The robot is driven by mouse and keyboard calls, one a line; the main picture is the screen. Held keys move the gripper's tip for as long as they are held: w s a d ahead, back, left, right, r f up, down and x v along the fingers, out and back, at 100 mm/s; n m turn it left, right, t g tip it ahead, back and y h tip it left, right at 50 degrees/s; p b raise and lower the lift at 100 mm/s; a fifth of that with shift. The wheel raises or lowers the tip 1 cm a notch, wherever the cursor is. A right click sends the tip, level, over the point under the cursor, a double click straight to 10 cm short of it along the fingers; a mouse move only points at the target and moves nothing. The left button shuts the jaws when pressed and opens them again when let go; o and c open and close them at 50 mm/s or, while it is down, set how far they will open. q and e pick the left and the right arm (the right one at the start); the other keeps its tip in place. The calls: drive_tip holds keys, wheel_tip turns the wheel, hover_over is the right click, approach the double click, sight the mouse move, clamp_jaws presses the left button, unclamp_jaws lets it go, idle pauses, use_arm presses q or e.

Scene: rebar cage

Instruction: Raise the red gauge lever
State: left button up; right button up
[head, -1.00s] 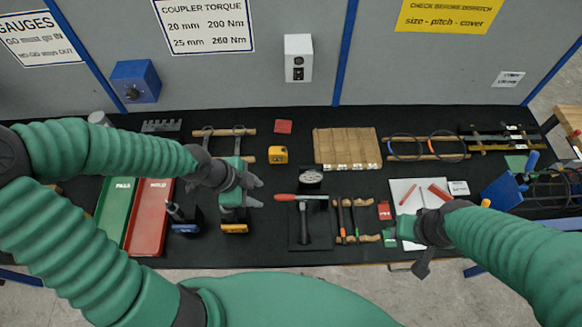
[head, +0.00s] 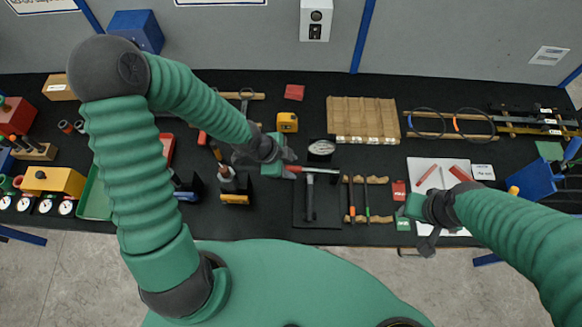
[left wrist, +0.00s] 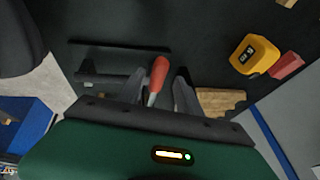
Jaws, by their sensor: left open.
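My left gripper (head: 291,161) is at the lever's left end in the head view. In the left wrist view the red handle (left wrist: 158,75) shows between the two open fingers of that gripper (left wrist: 160,80). I cannot tell whether either finger touches it. My right gripper (head: 427,243) is low at the right, beside the white sheet and away from the lever; its jaw opening is unclear.
A yellow tape measure (head: 287,122) sits just behind my left gripper. Tools on a wooden rack (head: 366,217) stand right of the lever. A corrugated brown block (head: 362,118) is behind.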

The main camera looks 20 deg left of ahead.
use_arm(q)
drive_tip(key=shift+s, duration=0.3)
drive_tip(key=shift+w+a+f, duration=0.1)
drive_tip(key=shift+w+f, duration=0.1)
drive_tip(key=c, duration=0.5)
drive_tip(key=shift+r, duration=0.1)
clamp_jaws()
idle(0.5)
